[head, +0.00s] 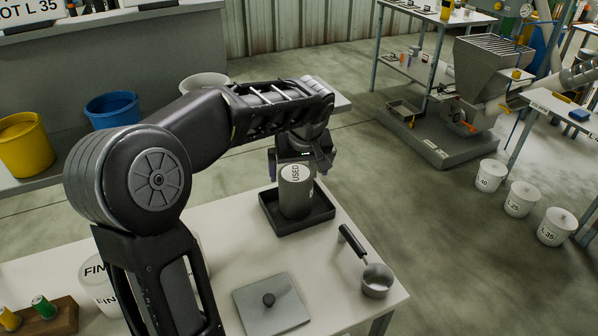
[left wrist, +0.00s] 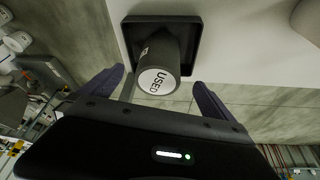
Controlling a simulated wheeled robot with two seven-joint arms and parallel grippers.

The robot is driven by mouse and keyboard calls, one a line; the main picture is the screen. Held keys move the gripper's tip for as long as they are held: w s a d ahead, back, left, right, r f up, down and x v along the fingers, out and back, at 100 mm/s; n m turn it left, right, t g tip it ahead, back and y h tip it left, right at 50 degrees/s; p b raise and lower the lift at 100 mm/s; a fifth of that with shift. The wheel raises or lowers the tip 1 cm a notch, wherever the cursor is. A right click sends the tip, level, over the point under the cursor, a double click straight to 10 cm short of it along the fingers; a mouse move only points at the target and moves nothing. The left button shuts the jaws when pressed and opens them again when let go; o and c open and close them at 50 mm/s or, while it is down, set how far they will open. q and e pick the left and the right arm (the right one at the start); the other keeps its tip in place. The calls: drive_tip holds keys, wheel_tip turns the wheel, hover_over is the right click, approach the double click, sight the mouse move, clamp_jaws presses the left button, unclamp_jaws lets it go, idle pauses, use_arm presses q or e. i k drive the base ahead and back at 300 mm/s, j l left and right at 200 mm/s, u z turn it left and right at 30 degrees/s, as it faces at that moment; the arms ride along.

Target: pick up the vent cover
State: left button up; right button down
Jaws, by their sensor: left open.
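A flat grey square plate with a dark round knob (head: 270,303), which looks like the vent cover, lies on the white table (head: 222,262) near its front. My left gripper (head: 300,164) is open and well away from the plate, farther back over the table. Its fingers are at either side of the top of a grey cylinder labelled USED (head: 295,198). In the left wrist view the cylinder (left wrist: 166,58) shows between the open fingers (left wrist: 161,88); I cannot tell whether they touch it. The plate is not seen in that view. My right gripper is not in view.
The cylinder stands in a black square tray (head: 312,222). A metal scoop with a black handle (head: 377,281) lies right of the plate near the table's right edge. White tubs (head: 100,290) and a wooden block with coloured pieces (head: 45,325) are at the left.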

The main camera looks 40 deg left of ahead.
sight(272, 306)
drive_tip(key=k+l, duration=0.75)
drive_tip(key=l, duration=0.2)
